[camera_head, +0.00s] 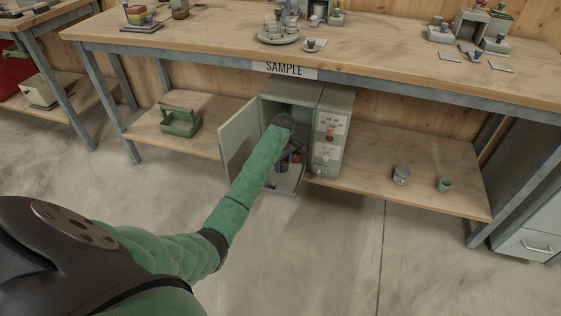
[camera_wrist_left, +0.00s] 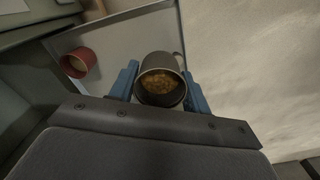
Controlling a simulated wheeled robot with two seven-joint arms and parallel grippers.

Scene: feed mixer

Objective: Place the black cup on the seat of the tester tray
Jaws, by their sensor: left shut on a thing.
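In the left wrist view a dark cup (camera_wrist_left: 158,98) with yellowish-brown grains inside sits between the two blue fingers of my left gripper (camera_wrist_left: 160,82). The fingers are shut on it, and its opening faces the camera. In the head view my left arm reaches into the open grey cabinet (camera_head: 321,97) under the bench. The hand hides most of what it holds there. A round grey tray (camera_head: 262,39) with cups and small vessels stands on the bench top; I cannot tell whether it is the tester tray. My right gripper is not in view.
A red cup (camera_wrist_left: 77,63) stands to the left in the wrist view. The cabinet door (camera_head: 239,136) is open to the left. A green carrier (camera_head: 180,122), a grey cup (camera_head: 401,175) and a green cup (camera_head: 444,185) stand on the lower shelf. Grey devices (camera_head: 468,25) stand on the bench at right.

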